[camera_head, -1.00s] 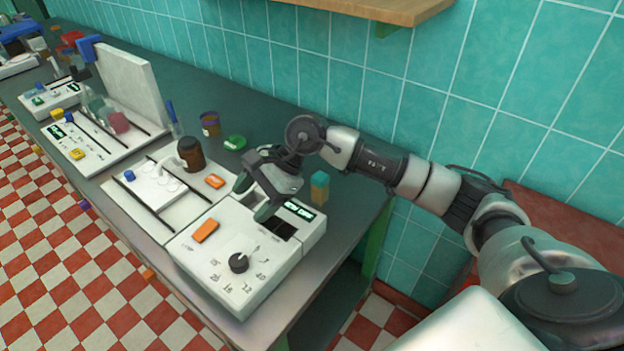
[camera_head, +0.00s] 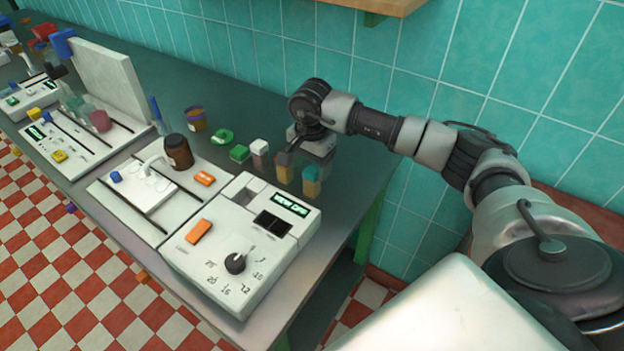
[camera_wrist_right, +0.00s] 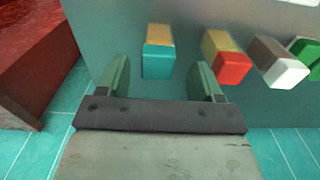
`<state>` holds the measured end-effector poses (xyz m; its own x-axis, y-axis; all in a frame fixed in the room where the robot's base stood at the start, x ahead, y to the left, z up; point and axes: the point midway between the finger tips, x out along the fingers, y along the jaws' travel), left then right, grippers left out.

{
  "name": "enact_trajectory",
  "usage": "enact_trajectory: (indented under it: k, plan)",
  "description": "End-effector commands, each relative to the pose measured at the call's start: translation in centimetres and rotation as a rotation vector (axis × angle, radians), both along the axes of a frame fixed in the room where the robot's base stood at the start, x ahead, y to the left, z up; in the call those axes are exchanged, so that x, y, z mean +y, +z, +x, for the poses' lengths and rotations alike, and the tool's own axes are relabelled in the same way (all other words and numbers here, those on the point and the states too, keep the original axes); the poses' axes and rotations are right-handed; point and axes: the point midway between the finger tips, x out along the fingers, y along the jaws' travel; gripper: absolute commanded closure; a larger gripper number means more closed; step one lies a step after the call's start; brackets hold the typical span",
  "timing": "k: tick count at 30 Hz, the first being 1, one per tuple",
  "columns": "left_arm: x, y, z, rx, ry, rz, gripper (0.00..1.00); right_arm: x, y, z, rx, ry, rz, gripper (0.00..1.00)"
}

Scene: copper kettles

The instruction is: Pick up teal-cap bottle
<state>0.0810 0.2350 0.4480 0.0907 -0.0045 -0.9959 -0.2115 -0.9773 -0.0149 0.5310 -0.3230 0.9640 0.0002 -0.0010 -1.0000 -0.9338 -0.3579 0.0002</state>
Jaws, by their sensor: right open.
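The teal-cap bottle (camera_head: 311,183) stands upright on the dark counter, right of the white device's display, with a yellowish body under its teal cap. My right gripper (camera_head: 303,162) is at the bottle, its jaws open. In the right wrist view the teal-cap bottle (camera_wrist_right: 158,60) lies in line with the gap between the two green fingers of the right gripper (camera_wrist_right: 162,78). Space shows on both sides, and the fingers are not closed on it. My left gripper is out of view.
A red-capped bottle (camera_wrist_right: 226,62) stands close beside it, then a white-capped bottle (camera_head: 260,153) and a green-capped one (camera_head: 239,153). The white device (camera_head: 215,270) with a dial stands in front. The tiled wall (camera_head: 430,80) is behind; the counter's right end is near.

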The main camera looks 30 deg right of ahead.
Motion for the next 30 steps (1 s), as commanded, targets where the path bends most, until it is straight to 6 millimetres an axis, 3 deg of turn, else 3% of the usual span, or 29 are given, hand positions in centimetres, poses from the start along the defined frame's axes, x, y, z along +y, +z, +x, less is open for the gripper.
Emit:
enact_trajectory:
  k: [3,7,16,26,30]
  plan:
    - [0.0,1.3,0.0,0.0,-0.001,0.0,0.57,0.0,-1.7,-0.4,0.007,-0.001,0.001,0.34]
    - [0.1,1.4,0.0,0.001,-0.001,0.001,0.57,-0.1,-3.3,-0.2,0.004,-0.001,0.001,0.34]
    - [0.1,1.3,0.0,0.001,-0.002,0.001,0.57,-0.1,-3.8,-0.2,0.0,0.0,0.001,0.36]
    - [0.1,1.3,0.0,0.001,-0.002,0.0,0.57,-0.1,-3.8,-0.2,0.0,-0.001,0.001,0.86]
    - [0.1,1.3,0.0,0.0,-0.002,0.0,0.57,-0.1,-3.8,-0.2,0.0,-0.001,0.001,0.89]
